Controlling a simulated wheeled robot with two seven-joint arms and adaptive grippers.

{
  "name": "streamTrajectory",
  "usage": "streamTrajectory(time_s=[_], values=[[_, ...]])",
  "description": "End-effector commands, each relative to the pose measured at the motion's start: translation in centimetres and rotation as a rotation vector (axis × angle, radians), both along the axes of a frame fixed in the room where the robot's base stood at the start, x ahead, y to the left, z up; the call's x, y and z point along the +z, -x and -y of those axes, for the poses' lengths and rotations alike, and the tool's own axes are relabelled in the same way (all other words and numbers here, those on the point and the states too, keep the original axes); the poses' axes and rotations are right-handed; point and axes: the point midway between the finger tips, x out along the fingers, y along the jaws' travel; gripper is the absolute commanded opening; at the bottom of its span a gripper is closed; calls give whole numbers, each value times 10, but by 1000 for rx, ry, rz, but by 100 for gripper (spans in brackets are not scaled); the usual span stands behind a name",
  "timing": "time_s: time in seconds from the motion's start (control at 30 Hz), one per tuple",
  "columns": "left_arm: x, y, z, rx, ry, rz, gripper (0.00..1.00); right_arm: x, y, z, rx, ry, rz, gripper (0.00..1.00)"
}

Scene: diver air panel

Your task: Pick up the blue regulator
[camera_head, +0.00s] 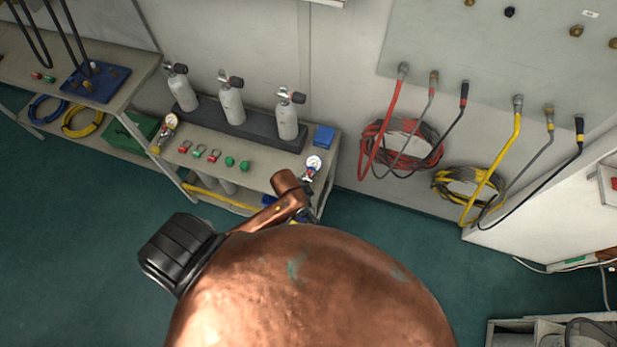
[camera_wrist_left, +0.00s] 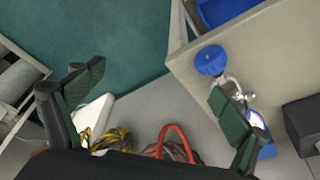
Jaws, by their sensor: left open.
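The blue regulator (camera_wrist_left: 211,61) has a blue knob, a silver body and a round white gauge. It is at the bench edge in the left wrist view, where one finger covers part of it. In the head view its gauge (camera_head: 313,164) shows at the right end of the bench, and my arm hides its lower part. My left gripper (camera_wrist_left: 155,96) is open with nothing between its fingers. The regulator lies beside and behind the right-hand finger; I cannot tell whether they touch. In the head view the gripper (camera_head: 312,205) is mostly hidden by my copper-coloured arm. My right gripper is not in view.
The bench (camera_head: 255,172) holds several gas cylinders on a dark stand (camera_head: 185,118), red and green fittings, a blue box (camera_head: 324,136) and another gauge regulator (camera_head: 168,124). Red hoses (camera_head: 372,135) and yellow hoses (camera_head: 490,182) hang on the wall at right. The green floor (camera_head: 60,240) at left is clear.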

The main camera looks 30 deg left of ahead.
Motion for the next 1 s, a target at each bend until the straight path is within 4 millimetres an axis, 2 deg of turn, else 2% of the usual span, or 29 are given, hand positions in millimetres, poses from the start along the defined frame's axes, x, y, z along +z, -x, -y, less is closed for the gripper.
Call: streamTrajectory(time_s=[0.2,0.3,0.37,0.5,0.6,0.7,0.8,1.0], values=[[10,-37,17,-254,-42,-13,93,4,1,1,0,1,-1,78],[13,-59,14,-395,-85,-36,93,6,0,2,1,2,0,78],[14,-75,3,-476,-122,-57,93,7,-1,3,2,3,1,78],[22,-112,-35,-603,-200,-110,93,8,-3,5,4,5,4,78],[32,-130,-62,-645,-238,-140,93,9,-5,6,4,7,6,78],[40,-142,-80,-665,-261,-158,93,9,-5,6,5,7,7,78],[41,-147,-89,-674,-270,-167,93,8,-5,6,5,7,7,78],[21,-147,-89,-675,-269,-171,93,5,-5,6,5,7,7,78]])
